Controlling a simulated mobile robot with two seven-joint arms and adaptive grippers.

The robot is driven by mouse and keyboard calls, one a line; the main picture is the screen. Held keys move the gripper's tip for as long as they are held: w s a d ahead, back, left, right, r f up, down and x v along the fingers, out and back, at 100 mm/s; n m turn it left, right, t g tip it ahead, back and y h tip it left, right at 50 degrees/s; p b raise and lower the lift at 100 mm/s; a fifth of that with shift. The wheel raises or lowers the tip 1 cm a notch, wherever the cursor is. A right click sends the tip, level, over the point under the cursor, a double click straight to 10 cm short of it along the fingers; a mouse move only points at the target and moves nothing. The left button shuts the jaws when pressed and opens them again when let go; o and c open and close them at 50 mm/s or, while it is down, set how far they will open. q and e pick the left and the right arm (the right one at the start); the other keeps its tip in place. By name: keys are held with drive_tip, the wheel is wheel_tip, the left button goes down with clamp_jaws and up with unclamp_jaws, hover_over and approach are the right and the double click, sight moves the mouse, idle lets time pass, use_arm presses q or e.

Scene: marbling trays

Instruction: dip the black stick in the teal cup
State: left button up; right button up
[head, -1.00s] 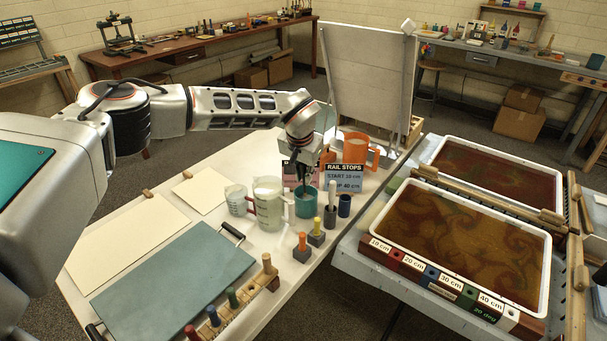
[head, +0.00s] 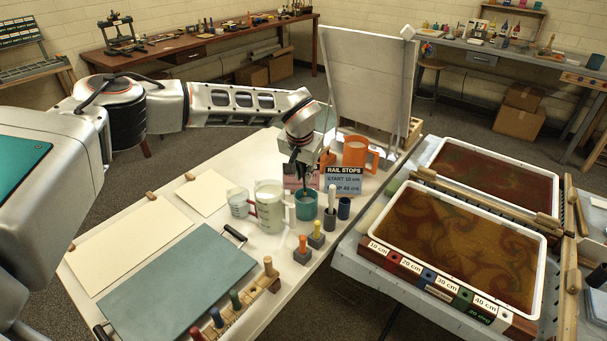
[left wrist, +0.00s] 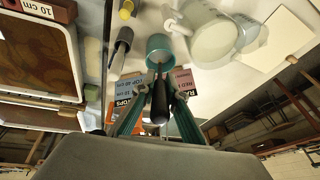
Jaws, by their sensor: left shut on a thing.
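My left gripper (head: 300,176) is shut on the black stick and hangs just above the teal cup (head: 306,208), at the right edge of the white table. In the left wrist view, the black stick (left wrist: 160,103) sits between the two fingers and points toward the teal cup (left wrist: 159,47). The gripper is over the cup's mouth. Whether the stick's lower end is inside the cup, I cannot tell. My right gripper is not in view.
A clear measuring jug (head: 270,208) stands close left of the teal cup.

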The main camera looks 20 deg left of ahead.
use_arm(q)
drive_tip(key=shift+r, duration=0.1)
drive_tip(key=shift+r+p, duration=0.5)
drive_tip(key=shift+r, duration=1.45)
